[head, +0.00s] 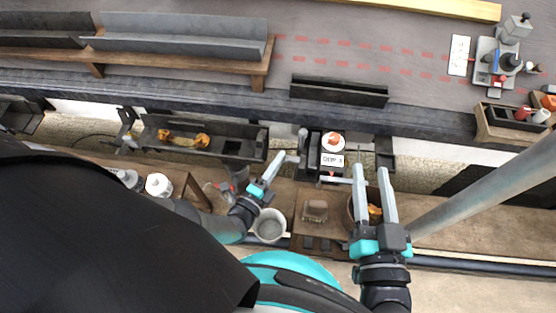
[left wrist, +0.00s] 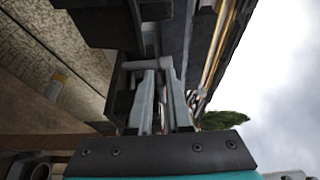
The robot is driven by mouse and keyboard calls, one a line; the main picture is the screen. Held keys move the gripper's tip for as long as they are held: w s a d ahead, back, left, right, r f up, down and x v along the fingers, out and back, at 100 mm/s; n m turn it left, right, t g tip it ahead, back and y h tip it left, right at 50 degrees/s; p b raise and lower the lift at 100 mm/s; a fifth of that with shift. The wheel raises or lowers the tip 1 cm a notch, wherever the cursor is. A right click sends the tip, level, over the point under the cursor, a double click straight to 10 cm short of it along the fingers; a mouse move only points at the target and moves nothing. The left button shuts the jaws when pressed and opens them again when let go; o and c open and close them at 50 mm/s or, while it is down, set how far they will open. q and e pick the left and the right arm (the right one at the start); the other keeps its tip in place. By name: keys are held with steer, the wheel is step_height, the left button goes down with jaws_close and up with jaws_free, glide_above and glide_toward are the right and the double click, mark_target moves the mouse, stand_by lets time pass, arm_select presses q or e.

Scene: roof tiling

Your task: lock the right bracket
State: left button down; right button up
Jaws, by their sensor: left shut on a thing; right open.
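The right bracket (head: 302,140) is a dark fitting with a grey rounded top under the eave, just right of the gutter trough. My left gripper (head: 289,157) reaches up to it from below. In the left wrist view the left gripper (left wrist: 158,72) is closed around a grey bar (left wrist: 134,65), apparently the bracket's lever, beside a dark bracket body (left wrist: 125,95). Whether the lever is latched cannot be told. My right gripper (head: 371,171) is open and looks empty, below the eave on the right. A left bracket (head: 127,125) with a grey part sits at the trough's far left end.
A dark gutter trough (head: 228,147) holds yellow-brown leaves. A white card and round dish (head: 333,141) are between the grippers. A bucket (head: 270,226) and a wooden table (head: 319,238) stand below. A grey pole (head: 480,190) slants at right. A dark channel piece (head: 338,93) lies on the roof.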

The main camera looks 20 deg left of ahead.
arm_select(q)
steer(key=shift+w, duration=0.1)
stand_by(0.5)
steer(key=c, duration=0.8)
jaws_free()
steer(key=shift+c, duration=0.2)
